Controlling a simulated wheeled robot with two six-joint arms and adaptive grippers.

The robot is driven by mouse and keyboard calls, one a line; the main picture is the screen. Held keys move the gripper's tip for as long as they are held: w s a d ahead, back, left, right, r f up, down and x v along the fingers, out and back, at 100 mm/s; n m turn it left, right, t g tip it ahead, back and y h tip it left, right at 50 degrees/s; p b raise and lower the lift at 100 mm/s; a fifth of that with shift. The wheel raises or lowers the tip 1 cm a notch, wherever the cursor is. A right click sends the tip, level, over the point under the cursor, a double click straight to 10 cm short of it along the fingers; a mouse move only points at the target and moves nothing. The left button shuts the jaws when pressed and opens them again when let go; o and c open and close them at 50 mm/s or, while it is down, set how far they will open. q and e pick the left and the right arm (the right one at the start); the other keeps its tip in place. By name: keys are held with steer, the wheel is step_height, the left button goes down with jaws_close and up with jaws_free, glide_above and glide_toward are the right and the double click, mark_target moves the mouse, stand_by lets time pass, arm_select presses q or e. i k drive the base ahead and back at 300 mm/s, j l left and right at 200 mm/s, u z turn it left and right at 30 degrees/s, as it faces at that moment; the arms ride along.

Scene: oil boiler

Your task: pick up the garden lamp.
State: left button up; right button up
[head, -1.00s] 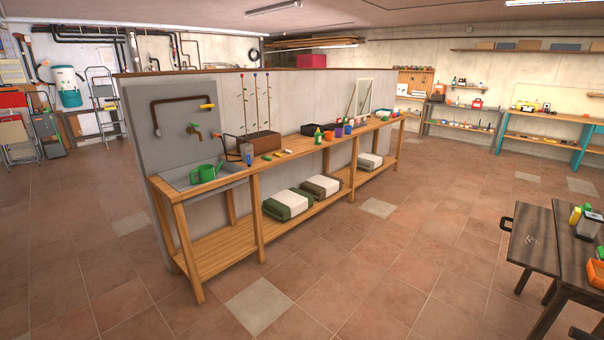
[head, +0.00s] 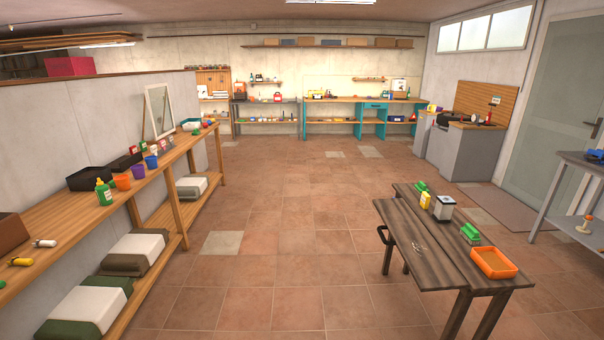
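Neither of my grippers shows in the head view.
An orange tray (head: 493,263) and a green item (head: 470,232) share the dark table. A long wooden workbench (head: 150,188) runs along the left. Open tiled floor (head: 290,230) lies between them. A grey shelf unit (head: 570,225) stands at the far right.

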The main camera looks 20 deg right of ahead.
mark_target(443, 213)
steer(key=i+l+z, duration=0.15)
steer(key=i+z, duration=0.65)
steer(key=i+j+z, duration=0.1)
steer(key=i+z, duration=0.3)
steer(key=i, duration=0.15)
steer(key=i+j+z, duration=0.25)
steer(key=i+z, duration=0.15)
